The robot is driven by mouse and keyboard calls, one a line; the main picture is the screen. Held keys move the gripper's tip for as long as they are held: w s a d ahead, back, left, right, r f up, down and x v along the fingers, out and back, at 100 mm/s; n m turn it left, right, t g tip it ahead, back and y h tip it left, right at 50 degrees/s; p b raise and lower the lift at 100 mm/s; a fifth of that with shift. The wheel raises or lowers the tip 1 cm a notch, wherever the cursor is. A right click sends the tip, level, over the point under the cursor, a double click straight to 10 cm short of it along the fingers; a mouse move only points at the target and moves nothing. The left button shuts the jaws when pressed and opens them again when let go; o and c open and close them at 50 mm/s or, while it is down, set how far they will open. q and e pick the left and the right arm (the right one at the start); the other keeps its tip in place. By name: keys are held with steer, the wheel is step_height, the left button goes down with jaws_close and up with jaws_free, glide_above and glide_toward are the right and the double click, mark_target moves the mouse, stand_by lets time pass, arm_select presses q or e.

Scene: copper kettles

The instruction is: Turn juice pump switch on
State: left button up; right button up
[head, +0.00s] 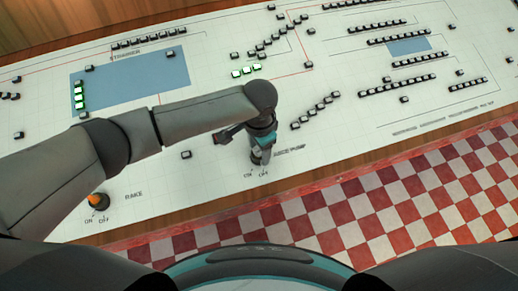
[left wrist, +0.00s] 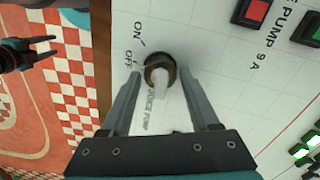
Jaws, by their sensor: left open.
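The juice pump switch (left wrist: 159,76) is a round dark-rimmed knob with a pale lever on the white panel. In the left wrist view it sits between the two fingers of my left gripper (left wrist: 160,74), which is open, one finger on each side. I cannot tell whether the fingers touch it. ON and OFF marks stand beside the knob, and the lever's setting is unclear. In the head view my left gripper (head: 261,160) is over the switch and hides it. A dark gripper (left wrist: 30,54), seemingly my right one, shows at the left edge of the left wrist view.
A red button (left wrist: 256,12) and a green button (left wrist: 309,29) are near the left gripper. Several small indicators spread over the panel. Beyond its wooden edge lies a red-and-white checkered floor (head: 400,200).

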arm_select(q)
steer(key=shift+f, duration=0.25)
jaws_close()
stand_by(0.4)
